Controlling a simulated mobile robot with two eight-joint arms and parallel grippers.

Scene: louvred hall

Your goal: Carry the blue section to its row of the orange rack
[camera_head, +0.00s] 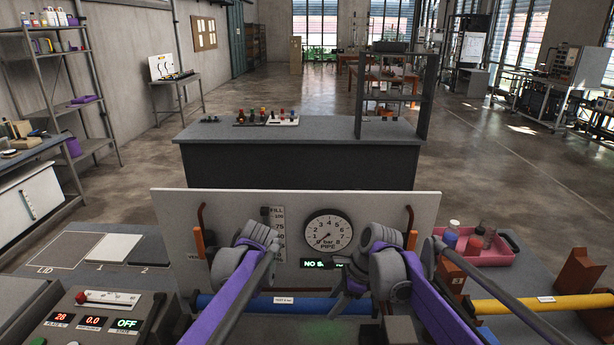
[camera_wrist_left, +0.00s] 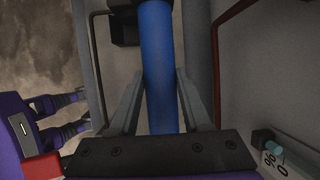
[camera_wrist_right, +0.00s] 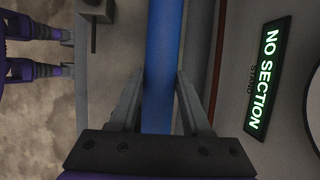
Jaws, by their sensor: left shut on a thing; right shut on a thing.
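The blue section (camera_head: 318,304) is a long blue pipe with a small white label, lying level across the front of the gauge panel. My right gripper (camera_head: 345,300) is shut on it; the right wrist view shows the blue pipe (camera_wrist_right: 159,90) between the fingers. My left gripper is shut on it further left, mostly hidden by my arm in the head view; the left wrist view shows the pipe (camera_wrist_left: 160,80) between the fingers. The orange rack (camera_head: 580,275) shows as brown-orange posts at the right, with a yellow pipe (camera_head: 530,304) across it.
The white panel (camera_head: 375,205) has a pressure gauge, orange hooks at its sides and a "NO SECTION" display (camera_wrist_right: 265,75). A pink tray (camera_head: 490,250) with bottles stands behind the rack. A control box (camera_head: 95,318) reading OFF is at the left. A grey bench (camera_head: 290,130) stands beyond.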

